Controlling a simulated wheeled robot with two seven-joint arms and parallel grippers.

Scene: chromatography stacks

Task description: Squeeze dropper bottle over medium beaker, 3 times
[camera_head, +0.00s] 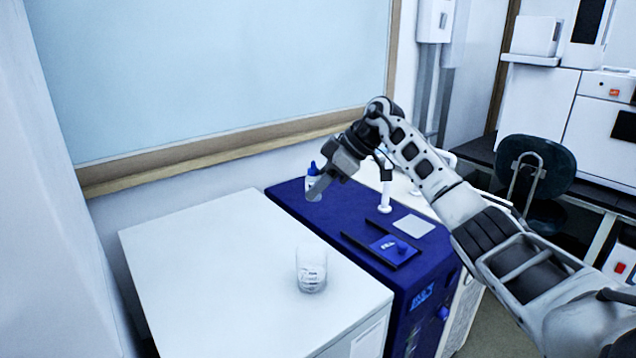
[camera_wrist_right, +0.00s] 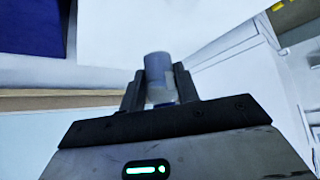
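The dropper bottle (camera_head: 312,182) is small and pale with a blue cap and looks upright in the head view. My right gripper (camera_head: 319,187) is at it, partly covering it, near the back left corner of the blue instrument. In the right wrist view the bottle (camera_wrist_right: 157,72) sits between the two fingers (camera_wrist_right: 158,90), which close against its sides. I cannot tell how high the bottle is above the surface. The clear glass beaker (camera_head: 311,270) with markings stands upright on the white bench top, in front of the bottle and apart from it. My left gripper does not show.
The white bench top (camera_head: 200,265) is otherwise clear. The blue instrument (camera_head: 290,195) stands beside it, with a blue knob plate (camera_head: 395,249) and a pale pad (camera_head: 413,226) on top. A wall with a framed pane rises behind. A dark chair (camera_head: 537,165) is at right.

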